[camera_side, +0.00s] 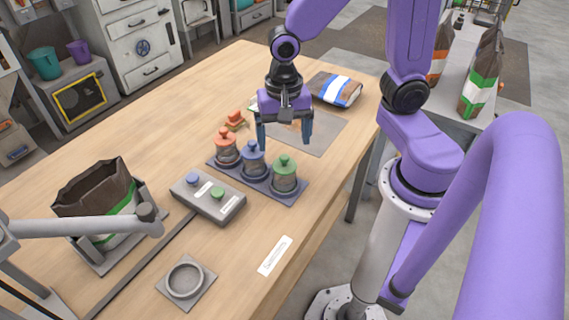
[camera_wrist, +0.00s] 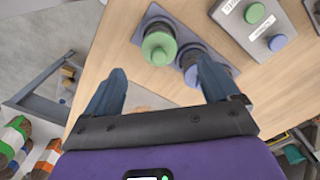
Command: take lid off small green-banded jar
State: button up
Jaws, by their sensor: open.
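The green-lidded jar (camera_side: 284,180) stands upright at the right end of a dark rack (camera_side: 300,199), with its green knobbed lid (camera_side: 284,161) on it. In the wrist view the green lid (camera_wrist: 158,47) is above the finger gap, beyond the fingertips. The blue-lidded jar (camera_side: 253,163) stands beside it, and the orange-lidded jar (camera_side: 226,148) is at the left end. My gripper (camera_side: 285,136) is open and empty, above and behind the jars in the side view. In the wrist view its two fingers (camera_wrist: 160,78) are spread wide, touching no jar.
A grey box (camera_side: 208,202) with blue and green knobs stands in front of the rack. Orange blocks (camera_side: 235,120) and a grey mat (camera_side: 325,136) lie behind. An open brown bag (camera_side: 93,188) stands at left; a round dish (camera_side: 184,281) sits near the front.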

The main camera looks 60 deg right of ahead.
aim_at(285, 156)
jog(key=shift+d+f, duration=0.15)
jog(key=shift+f, duration=1.05)
jog(key=shift+d+f, duration=0.15)
jog(key=shift+f, duration=1.05)
jog(key=shift+w+f, duration=0.1)
jog(key=shift+f, duration=0.8)
jog(key=c, duration=1.1)
